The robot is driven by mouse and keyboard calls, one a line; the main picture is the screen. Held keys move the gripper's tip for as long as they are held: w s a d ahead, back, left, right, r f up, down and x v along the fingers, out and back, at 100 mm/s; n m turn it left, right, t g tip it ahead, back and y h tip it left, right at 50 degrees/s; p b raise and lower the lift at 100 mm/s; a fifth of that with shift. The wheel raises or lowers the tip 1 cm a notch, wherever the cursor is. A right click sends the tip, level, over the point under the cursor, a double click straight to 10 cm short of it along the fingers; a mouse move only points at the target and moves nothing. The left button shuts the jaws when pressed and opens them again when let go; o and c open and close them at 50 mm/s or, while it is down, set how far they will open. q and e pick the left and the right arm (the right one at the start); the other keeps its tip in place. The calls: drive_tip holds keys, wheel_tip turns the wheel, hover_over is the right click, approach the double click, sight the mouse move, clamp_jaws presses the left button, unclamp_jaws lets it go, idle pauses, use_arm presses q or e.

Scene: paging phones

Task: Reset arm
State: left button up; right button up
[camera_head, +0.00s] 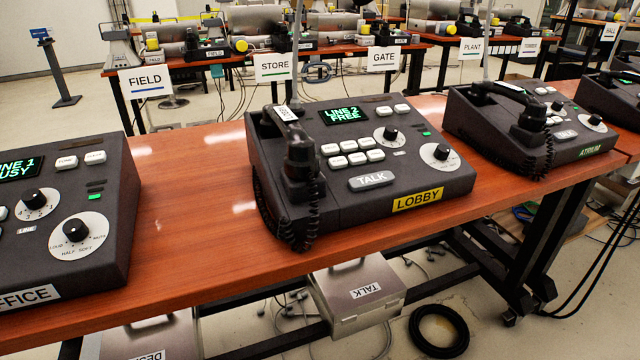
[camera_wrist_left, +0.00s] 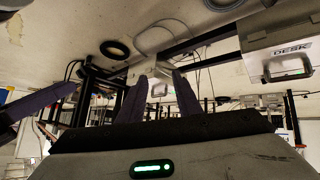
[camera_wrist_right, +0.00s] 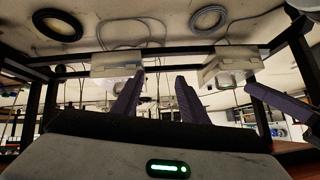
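Neither of my grippers shows in the head view. In the left wrist view my left gripper (camera_wrist_left: 161,98) has its two dark fingers spread apart with nothing between them. In the right wrist view my right gripper (camera_wrist_right: 156,100) also has its fingers apart and empty. In the head view the LOBBY phone console (camera_head: 360,160) stands in the middle of the red-brown table (camera_head: 195,215), its handset (camera_head: 298,165) lying on its left side and its screen reading LINE 2 FREE. No gripper touches it.
The OFFICE console (camera_head: 70,215) is at the left, partly cut off, and the ATRIUM console (camera_head: 530,125) at the right. A black ring (camera_head: 438,330) lies on the floor. Bare tabletop separates the consoles.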

use_arm(q)
drive_tip(key=s+a+r+y+p, duration=0.1)
drive_tip(key=a+r+p, duration=0.2)
drive_tip(key=r+p, duration=0.8)
drive_tip(key=p, duration=0.7)
drive_tip(key=shift+s+r+p, duration=0.25)
drive_tip(key=shift+s+p, duration=0.05)
drive_tip(key=shift+p, duration=0.05)
use_arm(e)
drive_tip(key=s+d+r+h, duration=0.1)
drive_tip(key=d+r, duration=0.2)
drive_tip(key=r, duration=0.8)
drive_tip(key=shift+s+r, duration=0.25)
drive_tip(key=shift+r, duration=0.05)
drive_tip(key=shift+d, duration=0.1)
idle(0.4)
